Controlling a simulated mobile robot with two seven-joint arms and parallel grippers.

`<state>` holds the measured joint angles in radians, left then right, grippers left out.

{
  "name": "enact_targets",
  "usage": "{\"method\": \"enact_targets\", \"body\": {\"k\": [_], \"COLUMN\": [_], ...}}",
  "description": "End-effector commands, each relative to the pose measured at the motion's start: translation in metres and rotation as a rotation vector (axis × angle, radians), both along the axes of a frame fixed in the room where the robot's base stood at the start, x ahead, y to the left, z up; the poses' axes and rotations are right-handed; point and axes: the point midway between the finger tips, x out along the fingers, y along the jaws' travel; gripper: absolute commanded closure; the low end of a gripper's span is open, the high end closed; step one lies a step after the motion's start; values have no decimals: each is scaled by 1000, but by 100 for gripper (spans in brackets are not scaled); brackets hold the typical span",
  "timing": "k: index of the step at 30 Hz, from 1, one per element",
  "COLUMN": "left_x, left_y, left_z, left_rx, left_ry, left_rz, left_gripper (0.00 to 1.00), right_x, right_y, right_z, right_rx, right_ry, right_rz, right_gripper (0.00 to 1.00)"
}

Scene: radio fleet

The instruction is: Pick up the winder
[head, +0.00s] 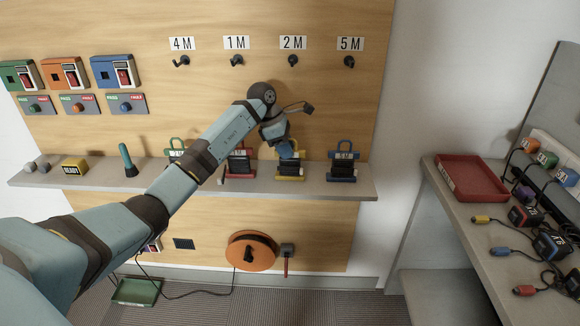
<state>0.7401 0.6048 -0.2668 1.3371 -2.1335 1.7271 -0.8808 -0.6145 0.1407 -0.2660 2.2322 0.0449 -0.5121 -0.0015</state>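Several small dark winders with coloured frames and loop handles stand in a row on the grey shelf (100,178). They are a green one (177,143), a red one (239,166), a yellow one (290,170) and a blue one (343,163). My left gripper (287,150) points down at the top of the yellow winder and hides its handle. Whether its fingers are open or shut on it cannot be made out. The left forearm partly covers the green and red winders. My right gripper is not in view.
Hooks under length labels (293,43) line the wooden board above. An orange reel (262,250) is below. A red tray (470,180) lies on the right-hand counter.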

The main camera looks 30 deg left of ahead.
Motion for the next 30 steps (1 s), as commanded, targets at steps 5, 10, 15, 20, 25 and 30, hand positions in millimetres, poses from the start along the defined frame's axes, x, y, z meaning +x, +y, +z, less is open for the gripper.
{"method": "enact_targets", "body": {"k": [5, 10, 15, 20, 25, 30], "left_x": [0, 0, 0, -3, -3, -3], "left_y": [0, 0, 0, -1, -1, -1], "left_z": [0, 1, 2, 11, 36, 70], "left_rx": [0, -1, 0, 2, 2, 3], "left_ry": [0, 0, -1, -1, -3, -5], "left_rz": [0, 0, 0, 0, 0, 0], "left_gripper": [100, 100, 100, 100, 100, 100], "right_x": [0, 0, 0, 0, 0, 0], "right_y": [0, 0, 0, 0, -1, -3], "right_z": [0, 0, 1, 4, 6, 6], "right_rx": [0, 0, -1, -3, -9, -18], "right_ry": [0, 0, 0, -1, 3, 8], "right_rz": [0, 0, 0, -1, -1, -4], "right_gripper": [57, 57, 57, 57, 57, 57]}}
